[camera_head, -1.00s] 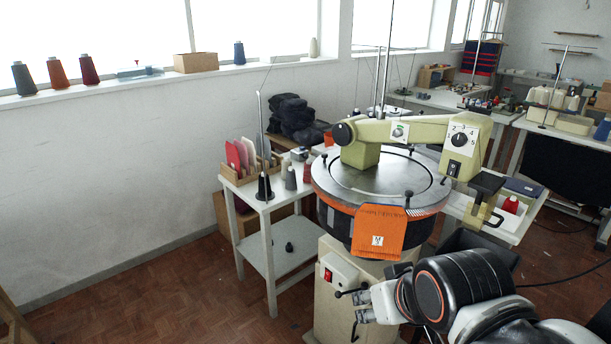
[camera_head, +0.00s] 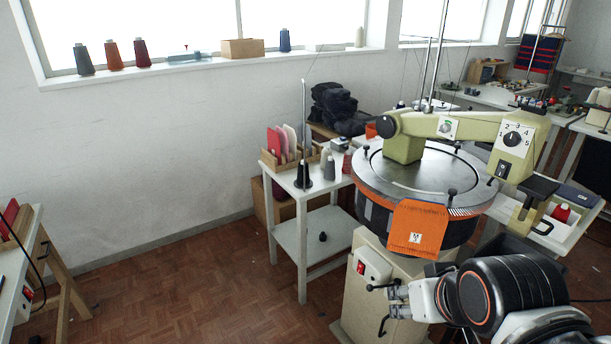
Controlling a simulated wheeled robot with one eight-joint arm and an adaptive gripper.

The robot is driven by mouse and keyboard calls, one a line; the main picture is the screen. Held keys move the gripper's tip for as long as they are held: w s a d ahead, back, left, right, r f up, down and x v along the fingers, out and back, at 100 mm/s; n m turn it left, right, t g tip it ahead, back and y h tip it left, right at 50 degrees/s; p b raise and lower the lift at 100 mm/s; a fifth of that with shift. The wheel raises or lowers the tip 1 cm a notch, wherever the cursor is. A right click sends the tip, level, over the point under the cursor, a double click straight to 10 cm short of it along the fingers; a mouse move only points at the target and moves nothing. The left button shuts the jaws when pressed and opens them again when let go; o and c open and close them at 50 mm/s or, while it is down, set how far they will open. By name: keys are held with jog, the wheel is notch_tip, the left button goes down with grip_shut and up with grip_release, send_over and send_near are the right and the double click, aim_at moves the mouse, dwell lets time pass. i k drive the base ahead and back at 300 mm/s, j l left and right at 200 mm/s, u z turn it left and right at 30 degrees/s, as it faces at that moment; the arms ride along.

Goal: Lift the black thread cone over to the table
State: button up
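A black thread cone (camera_head: 303,177) stands upright at the front edge of the small white side table (camera_head: 288,181), next to a grey cone (camera_head: 329,168). A small dark object (camera_head: 323,237), too small to make out, sits on this table's lower shelf. Another white-topped table (camera_head: 12,283) on wooden trestle legs is partly in view at the left edge. My arm is folded at the lower right, in front of the round machine.
The round green-and-grey machine (camera_head: 425,182) with an orange cloth (camera_head: 417,228) stands right beside the side table. A wooden rack (camera_head: 284,158) with red and pale pieces is behind the cone. Several cones line the windowsill. The parquet floor (camera_head: 180,285) between the tables is clear.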

aim_at(300, 181)
jog(key=i+j+z, duration=0.1)
jog(key=i+j, duration=0.3)
jog(key=i+j+z, duration=0.15)
jog(key=i+j, duration=0.2)
jog(key=i+j+z, duration=0.1)
jog(key=i+j, duration=0.25)
jog(key=j, duration=0.2)
jog(key=i+j+z, duration=0.1)
jog(key=i+j, duration=0.2)
jog(key=j, duration=0.2)
jog(key=i+j+z, duration=0.15)
jog(key=i+j, duration=0.15)
jog(key=j, duration=0.25)
jog(key=i+j+z, duration=0.1)
jog(key=i+j, duration=0.2)
jog(key=j, duration=0.25)
jog(key=i+j+z, duration=0.15)
jog(key=j, duration=0.45)
jog(key=i+j+z, duration=0.1)
jog(key=i+j, duration=0.2)
jog(key=j, duration=0.3)
